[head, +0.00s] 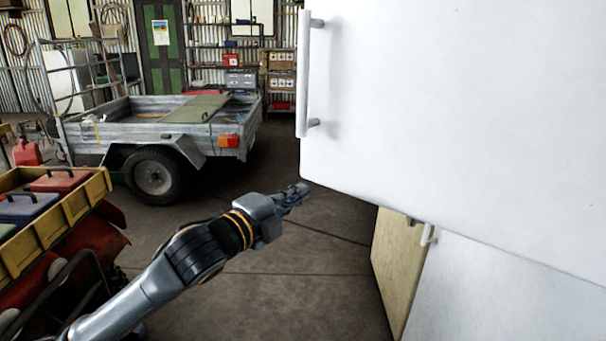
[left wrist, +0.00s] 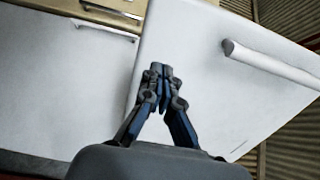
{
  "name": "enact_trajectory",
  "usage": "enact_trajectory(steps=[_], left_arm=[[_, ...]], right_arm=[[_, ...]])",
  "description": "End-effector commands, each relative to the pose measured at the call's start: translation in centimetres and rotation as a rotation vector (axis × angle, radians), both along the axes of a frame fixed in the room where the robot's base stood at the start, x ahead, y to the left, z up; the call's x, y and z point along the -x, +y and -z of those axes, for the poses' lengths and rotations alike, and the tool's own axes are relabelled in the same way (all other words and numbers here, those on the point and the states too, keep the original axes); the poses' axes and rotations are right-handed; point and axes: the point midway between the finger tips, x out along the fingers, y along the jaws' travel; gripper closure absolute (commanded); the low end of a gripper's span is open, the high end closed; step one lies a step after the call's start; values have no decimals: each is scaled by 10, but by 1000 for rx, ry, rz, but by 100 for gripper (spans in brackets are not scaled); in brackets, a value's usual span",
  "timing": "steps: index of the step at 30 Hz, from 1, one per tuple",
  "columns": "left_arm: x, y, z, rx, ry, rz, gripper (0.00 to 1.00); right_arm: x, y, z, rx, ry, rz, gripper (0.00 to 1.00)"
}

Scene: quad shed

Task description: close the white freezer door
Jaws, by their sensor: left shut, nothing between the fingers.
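The white freezer door (head: 450,110) fills the upper right of the head view, close to me, with a long upright handle (head: 303,75) near its left edge. It stands out in front of another white panel (head: 500,290) lower down. My left gripper (head: 296,192) is shut and empty, just left of and below the door's lower left corner. In the left wrist view, the closed fingers (left wrist: 162,72) overlap the white door (left wrist: 205,75), whose handle (left wrist: 270,65) is to the right. I cannot tell whether the fingers touch the door. My right gripper is not in view.
A beige panel (head: 397,262) and a white panel with a small handle (head: 429,235) are below the door. A metal trailer (head: 180,135) stands behind at the left. A yellow-edged tray of boxes (head: 60,222) is at the near left. The floor between is clear.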

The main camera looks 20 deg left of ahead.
Motion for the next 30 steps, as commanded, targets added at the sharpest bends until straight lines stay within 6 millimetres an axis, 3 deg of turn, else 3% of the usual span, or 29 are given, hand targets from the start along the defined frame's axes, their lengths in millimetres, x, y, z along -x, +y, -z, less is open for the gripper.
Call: enact_trajectory(steps=[6, 12, 30], left_arm=[[-44, -17, -2, 5, 3, -3, 100], [-68, -25, -1, 3, 2, -4, 100], [-74, -25, 1, 2, 2, -5, 100]], right_arm=[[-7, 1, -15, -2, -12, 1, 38], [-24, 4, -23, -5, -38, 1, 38], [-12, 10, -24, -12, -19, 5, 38]])
